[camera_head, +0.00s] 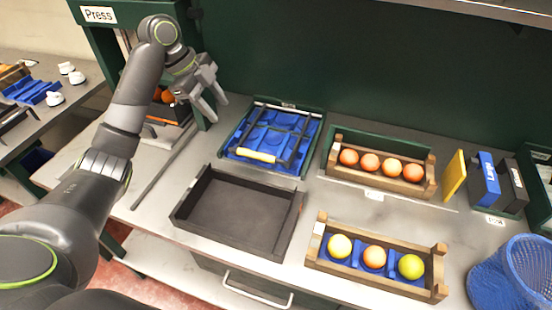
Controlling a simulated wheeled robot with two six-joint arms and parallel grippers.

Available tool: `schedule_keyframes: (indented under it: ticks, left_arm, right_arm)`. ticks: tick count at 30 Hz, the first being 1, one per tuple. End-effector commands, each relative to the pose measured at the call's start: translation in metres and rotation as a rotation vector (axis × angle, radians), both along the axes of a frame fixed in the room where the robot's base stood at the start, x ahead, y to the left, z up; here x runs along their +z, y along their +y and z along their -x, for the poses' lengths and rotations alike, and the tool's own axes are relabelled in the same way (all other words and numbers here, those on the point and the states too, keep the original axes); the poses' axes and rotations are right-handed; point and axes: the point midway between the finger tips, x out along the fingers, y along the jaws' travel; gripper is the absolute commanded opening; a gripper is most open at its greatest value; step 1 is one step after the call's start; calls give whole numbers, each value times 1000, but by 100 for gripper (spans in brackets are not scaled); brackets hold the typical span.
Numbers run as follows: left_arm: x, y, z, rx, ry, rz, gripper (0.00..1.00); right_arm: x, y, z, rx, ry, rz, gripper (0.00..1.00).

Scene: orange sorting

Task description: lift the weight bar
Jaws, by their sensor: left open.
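A black bar frame with a yellow grip (257,155) lies across a blue sectioned tray (270,120) in a dark green holder; it looks like the weight bar. The yellow grip is at the near edge of the tray. My left gripper (214,108) is open and empty, pointing down, above and to the left of the blue tray, apart from the yellow grip. My right gripper does not show.
An empty black tray (236,207) stands in front. Wooden racks of fruit (405,185) (372,284) stand to the right, with a blue mesh basket (510,275) near the right edge. A green press frame (95,40) with orange fruit is behind my left arm. A grey rod (165,166) lies left.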

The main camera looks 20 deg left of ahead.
Motion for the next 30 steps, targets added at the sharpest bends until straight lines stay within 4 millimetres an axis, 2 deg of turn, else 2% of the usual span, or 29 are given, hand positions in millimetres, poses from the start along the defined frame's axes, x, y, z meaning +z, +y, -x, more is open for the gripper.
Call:
schedule_keyframes:
  ticks: [1,5,8,13,18,24,30]
  left_arm:
    - [-4,2,-1,-5,-3,-1,41]
    - [-5,1,-2,-16,-6,1,41]
    - [-12,-2,-3,-18,-6,3,41]
    - [-36,-11,-7,-18,-6,4,41]
    - [-61,-22,-11,-18,-7,4,41]
    - [-94,-39,-18,-16,-2,7,41]
    - [-130,-54,-24,-15,-3,6,41]
  right_arm:
    - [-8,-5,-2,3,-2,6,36]
    - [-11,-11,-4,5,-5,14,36]
    - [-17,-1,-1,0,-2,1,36]
    - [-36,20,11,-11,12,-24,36]
    - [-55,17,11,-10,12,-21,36]
    - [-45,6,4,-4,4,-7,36]
    - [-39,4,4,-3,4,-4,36]
